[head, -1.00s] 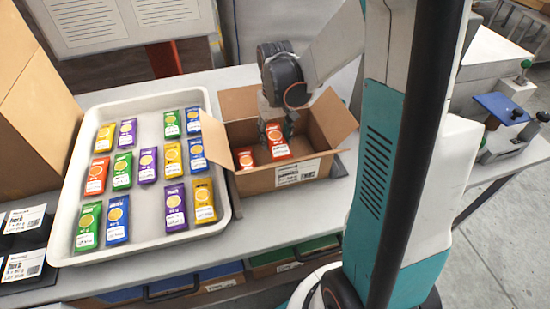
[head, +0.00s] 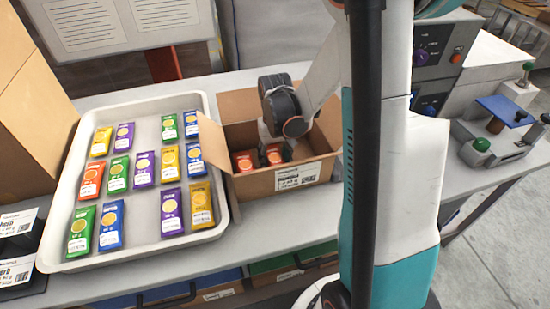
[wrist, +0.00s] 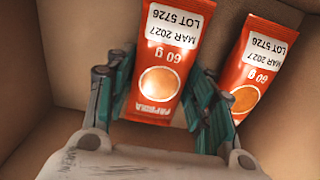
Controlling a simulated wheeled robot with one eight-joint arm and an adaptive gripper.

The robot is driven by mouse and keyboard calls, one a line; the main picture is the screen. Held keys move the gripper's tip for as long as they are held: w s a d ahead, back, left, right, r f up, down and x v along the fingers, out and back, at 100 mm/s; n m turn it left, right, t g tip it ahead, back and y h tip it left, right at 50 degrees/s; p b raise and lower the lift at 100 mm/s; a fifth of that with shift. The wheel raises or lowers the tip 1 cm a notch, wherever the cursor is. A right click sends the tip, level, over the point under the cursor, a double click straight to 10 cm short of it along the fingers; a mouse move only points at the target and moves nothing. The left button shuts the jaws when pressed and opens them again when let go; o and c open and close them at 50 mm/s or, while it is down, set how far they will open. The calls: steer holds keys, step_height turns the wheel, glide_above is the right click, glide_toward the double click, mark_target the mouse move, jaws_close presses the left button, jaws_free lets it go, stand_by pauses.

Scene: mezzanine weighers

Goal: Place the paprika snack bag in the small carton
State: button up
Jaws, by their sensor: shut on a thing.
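The small carton (head: 262,183) is an open brown box with its flaps spread, right of the tray. My gripper (head: 272,142) reaches down inside it. In the wrist view my gripper (wrist: 158,100) is shut on an orange-red paprika snack bag (wrist: 168,50), with a finger on each side of it. In the head view this held bag (head: 275,154) is low in the carton; whether it touches the bottom cannot be told. A second orange-red bag (head: 244,161) lies in the carton beside it, apart from my fingers, and also shows in the wrist view (wrist: 262,65).
A white tray (head: 140,255) left of the carton holds several snack bags in rows, including another orange-red one (head: 92,180). A large cardboard box (head: 38,110) stands at far left. Weighing gear (head: 500,115) is at right.

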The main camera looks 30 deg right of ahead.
mark_target(275, 158)
steer(key=o, duration=1.1)
steer(key=shift+f, duration=0.15)
steer(key=shift+c, duration=0.2)
step_height(275, 158, up, 12)
steer(key=p, duration=0.4)
steer(key=shift+r, duration=0.2)
